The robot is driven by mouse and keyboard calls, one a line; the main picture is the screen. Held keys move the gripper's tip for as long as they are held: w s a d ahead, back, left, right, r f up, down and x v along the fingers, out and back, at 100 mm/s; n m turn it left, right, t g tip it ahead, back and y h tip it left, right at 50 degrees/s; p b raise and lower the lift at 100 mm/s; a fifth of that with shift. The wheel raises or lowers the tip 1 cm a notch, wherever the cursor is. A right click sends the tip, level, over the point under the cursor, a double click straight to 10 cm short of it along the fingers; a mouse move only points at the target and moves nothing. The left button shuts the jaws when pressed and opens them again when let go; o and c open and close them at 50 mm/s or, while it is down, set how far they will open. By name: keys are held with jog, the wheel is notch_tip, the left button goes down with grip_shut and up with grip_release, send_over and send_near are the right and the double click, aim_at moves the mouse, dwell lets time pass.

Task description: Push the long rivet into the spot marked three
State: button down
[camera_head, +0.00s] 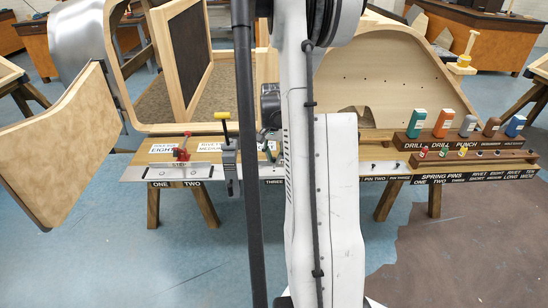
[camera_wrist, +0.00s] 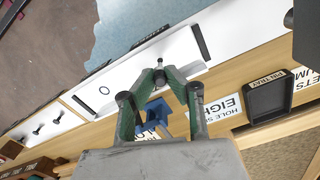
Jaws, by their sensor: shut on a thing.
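In the wrist view my gripper (camera_wrist: 160,76) is shut, its green-grey fingertips together on a small grey rivet (camera_wrist: 159,61). Only a short end of the rivet shows, so its length cannot be told. The fingertips are over a white strip (camera_wrist: 104,90) on the wooden bench; whether the rivet touches the strip cannot be told. In the head view the metal strip (camera_head: 140,173) along the bench edge carries the label THREE (camera_head: 272,182), partly covered by my arm. The marked spot itself is hidden there.
A blue clamp (camera_wrist: 155,112) shows behind the fingers. A wooden rack (camera_head: 470,160) with coloured pieces is at right. A black tray (camera_wrist: 268,98) lies near the gripper.

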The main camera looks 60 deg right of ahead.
aim_at(274, 162)
jog(key=shift+f+b, duration=1.8)
jog(key=shift+f, duration=0.25)
dwell(0.5)
jog(key=c, duration=1.7)
grip_release()
jog(key=shift+o, duration=0.2)
jog(key=shift+r, duration=0.15)
notch_tip(274, 162, up, 12)
